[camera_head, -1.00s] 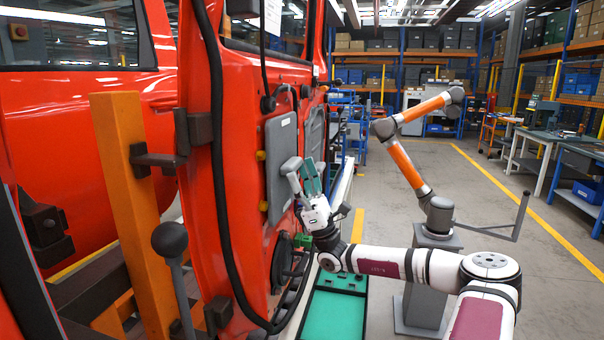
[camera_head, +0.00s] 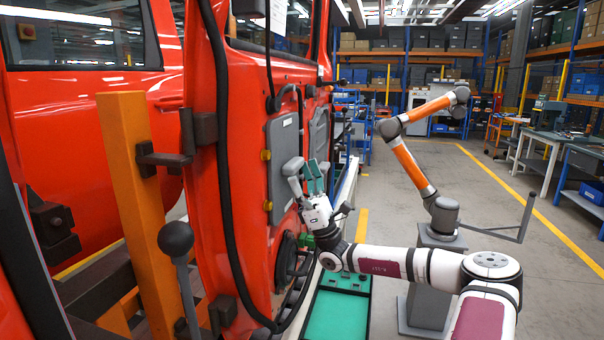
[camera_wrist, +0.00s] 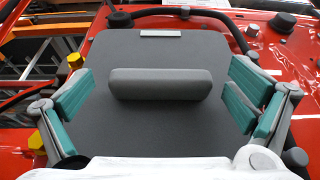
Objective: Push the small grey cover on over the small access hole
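A dark grey flat cover (camera_wrist: 160,130) with a raised grey bar handle (camera_wrist: 160,83) and a small pale label at its top fills the middle of the wrist view. In the head view a labelled grey panel (camera_head: 281,150), which looks like the same cover, lies against the red door's inner face. My gripper (camera_head: 304,166) is in front of its lower part. The teal-padded fingers are wide open on either side of the bar, with a visible gap at both ends. The access hole cannot be seen; whether the cover is fully seated cannot be told.
The red door (camera_head: 245,200) stands upright. Yellow pieces (camera_wrist: 75,60) sit at the cover's left edge. A black cable (camera_head: 222,150) hangs down the door. An orange post (camera_head: 140,200) and black-knobbed lever (camera_head: 176,238) are nearer left. A green-topped tray (camera_head: 338,315) lies below; another robot arm (camera_head: 410,160) stands right.

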